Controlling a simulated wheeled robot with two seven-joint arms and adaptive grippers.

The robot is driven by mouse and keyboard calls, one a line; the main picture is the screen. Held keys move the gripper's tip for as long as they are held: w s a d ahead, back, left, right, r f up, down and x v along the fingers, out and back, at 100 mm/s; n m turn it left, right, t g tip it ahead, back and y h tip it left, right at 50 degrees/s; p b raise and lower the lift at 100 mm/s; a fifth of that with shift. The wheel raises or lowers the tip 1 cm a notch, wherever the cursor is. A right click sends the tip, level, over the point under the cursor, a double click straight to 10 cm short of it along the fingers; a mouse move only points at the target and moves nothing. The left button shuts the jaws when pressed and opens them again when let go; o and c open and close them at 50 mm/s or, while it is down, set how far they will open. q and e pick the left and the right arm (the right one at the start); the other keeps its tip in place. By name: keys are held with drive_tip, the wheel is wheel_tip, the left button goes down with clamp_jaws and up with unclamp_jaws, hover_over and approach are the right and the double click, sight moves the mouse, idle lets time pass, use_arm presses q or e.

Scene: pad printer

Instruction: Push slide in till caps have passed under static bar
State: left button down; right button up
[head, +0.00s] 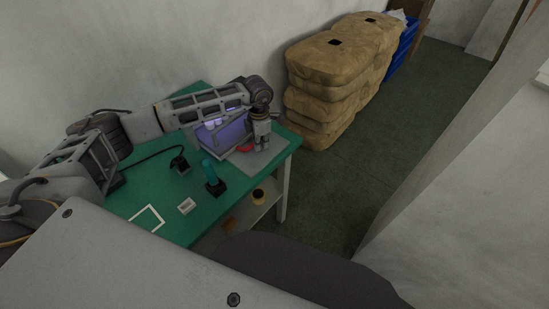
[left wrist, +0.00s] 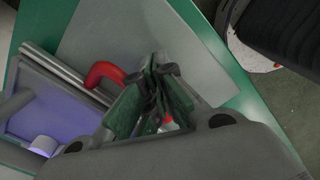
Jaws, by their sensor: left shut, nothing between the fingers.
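My left gripper (head: 262,146) points down at the right end of the green table, shut and empty. In the left wrist view its closed fingers (left wrist: 156,80) are beside a red curved handle (left wrist: 105,73), with no clear contact. The red handle also shows low beside the gripper in the head view (head: 244,149). Two parallel metal rods (left wrist: 68,72) run by a violet-lit slide area (left wrist: 50,107). A pale round piece, perhaps a cap (left wrist: 43,145), sits at its lower edge. The lit area in the head view (head: 228,133) is partly covered by my arm. I cannot pick out the static bar.
Stacked brown sacks (head: 325,75) stand beyond. The floor to the right is clear.

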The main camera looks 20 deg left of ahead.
use_arm(q)
drive_tip(key=shift+w+a, duration=0.25)
drive_tip(key=shift+a, duration=0.45)
drive_tip(key=shift+w+a+b, duration=0.2)
drive_tip(key=shift+a, duration=0.4)
drive_tip(key=shift+w+a+b, duration=0.2)
drive_tip(key=shift+a, duration=0.35)
drive_tip(key=shift+s+d, duration=0.15)
drive_tip(key=shift+d, duration=0.25)
idle(0.3)
drive_tip(key=shift+r+p, duration=1.9)
drive_tip(key=shift+r, duration=1.6)
